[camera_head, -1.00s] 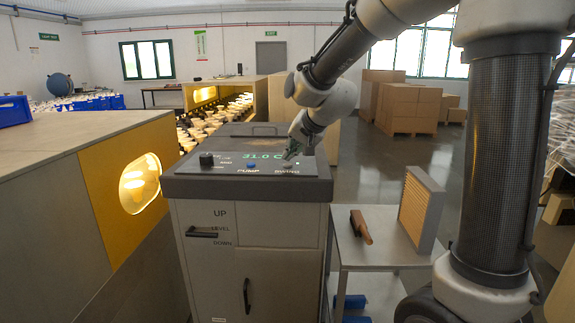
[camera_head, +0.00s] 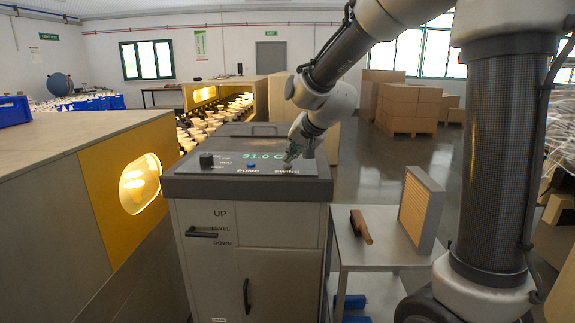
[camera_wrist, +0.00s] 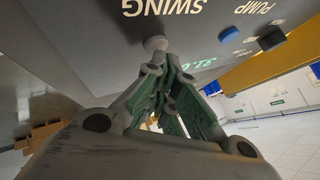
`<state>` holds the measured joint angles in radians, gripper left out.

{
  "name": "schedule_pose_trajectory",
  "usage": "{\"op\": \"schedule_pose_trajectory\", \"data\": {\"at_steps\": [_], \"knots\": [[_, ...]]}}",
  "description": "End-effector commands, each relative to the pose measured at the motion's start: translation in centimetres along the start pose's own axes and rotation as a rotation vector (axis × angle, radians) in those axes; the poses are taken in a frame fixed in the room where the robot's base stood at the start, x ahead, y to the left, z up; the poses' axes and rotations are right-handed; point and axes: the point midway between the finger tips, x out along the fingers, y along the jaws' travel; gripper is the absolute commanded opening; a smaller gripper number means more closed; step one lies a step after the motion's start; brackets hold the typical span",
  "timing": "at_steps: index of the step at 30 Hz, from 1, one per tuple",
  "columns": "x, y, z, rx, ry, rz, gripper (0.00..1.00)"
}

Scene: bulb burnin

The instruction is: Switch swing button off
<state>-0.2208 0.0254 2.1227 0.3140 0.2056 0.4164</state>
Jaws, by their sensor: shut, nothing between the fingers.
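The control panel (camera_head: 222,168) on top of the grey cabinet carries a green 31.0 C display and the labels PUMP and SWING. In the wrist view, the pale round swing button (camera_wrist: 156,43) sits beside the SWING label. My gripper (camera_wrist: 158,62) is shut and empty, its tips right at the button. I cannot tell whether they touch or press it. In the head view, my gripper (camera_head: 289,160) points down over the SWING label and hides the button. The blue pump button (camera_head: 251,165) is to its left.
A black knob (camera_head: 206,160) stands at the panel's left. A side table (camera_head: 385,253) at the right holds a brown-handled brush (camera_head: 361,227) and a framed filter (camera_head: 420,208). A wooden-topped housing (camera_head: 75,140) with a lit window stands at the left.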

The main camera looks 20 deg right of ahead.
Motion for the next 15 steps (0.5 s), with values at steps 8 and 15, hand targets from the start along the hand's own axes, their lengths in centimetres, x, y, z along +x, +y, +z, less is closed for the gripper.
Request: {"op": "schedule_pose_trajectory", "data": {"at_steps": [8, 15], "knots": [[-0.57, -0.44, -0.42, 0.000, 0.001, -0.001, 0.00], [-0.89, -0.70, -0.66, -0.001, 0.001, -0.002, 0.00]]}}
